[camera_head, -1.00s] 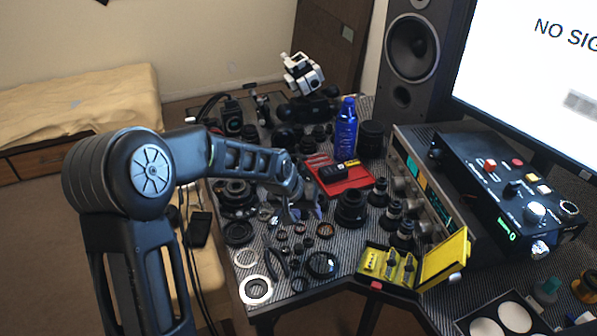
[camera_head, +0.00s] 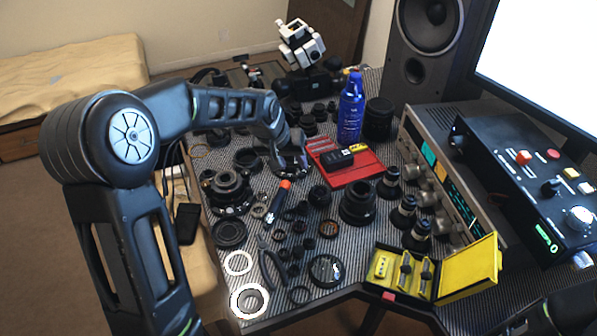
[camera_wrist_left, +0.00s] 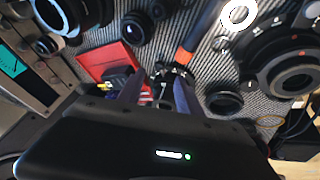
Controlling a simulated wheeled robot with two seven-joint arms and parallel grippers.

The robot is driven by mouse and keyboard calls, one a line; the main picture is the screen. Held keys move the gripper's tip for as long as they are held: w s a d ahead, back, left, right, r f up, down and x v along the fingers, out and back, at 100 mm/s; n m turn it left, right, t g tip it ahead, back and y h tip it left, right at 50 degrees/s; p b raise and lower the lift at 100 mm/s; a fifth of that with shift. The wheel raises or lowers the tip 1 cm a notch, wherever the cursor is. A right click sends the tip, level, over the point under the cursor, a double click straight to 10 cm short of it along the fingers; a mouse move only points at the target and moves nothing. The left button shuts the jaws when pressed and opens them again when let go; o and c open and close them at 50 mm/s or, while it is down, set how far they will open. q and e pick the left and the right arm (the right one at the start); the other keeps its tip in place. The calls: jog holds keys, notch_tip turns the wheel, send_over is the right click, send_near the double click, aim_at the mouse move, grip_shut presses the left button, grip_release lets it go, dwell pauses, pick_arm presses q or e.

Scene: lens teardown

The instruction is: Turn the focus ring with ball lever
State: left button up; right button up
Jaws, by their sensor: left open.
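My left gripper (camera_head: 291,168) is open above the mat, left of the red tray. Its two fingers also show in the left wrist view (camera_wrist_left: 160,92), with a small dark part (camera_wrist_left: 163,78) seen between the tips; I cannot tell whether they touch it. A large black ringed lens part (camera_head: 228,190) lies left of the gripper in the head view, and a similar one (camera_wrist_left: 284,68) is at the right of the wrist view. I cannot make out a ball lever, so I cannot tell which ring carries it. My right gripper is not in view.
An orange-tipped tool (camera_head: 277,203) lies in front of the gripper. The red tray (camera_head: 364,175), blue bottle (camera_head: 351,112) and black lens barrel (camera_head: 357,203) are to the right. A yellow case (camera_head: 470,270) stands open at the front. Loose rings and small parts crowd the mat.

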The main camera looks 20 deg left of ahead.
aim_at(300, 174)
pick_arm(q)
jog(key=x, duration=0.7)
jog(key=shift+f, duration=0.15)
grip_shut()
dwell(1.2)
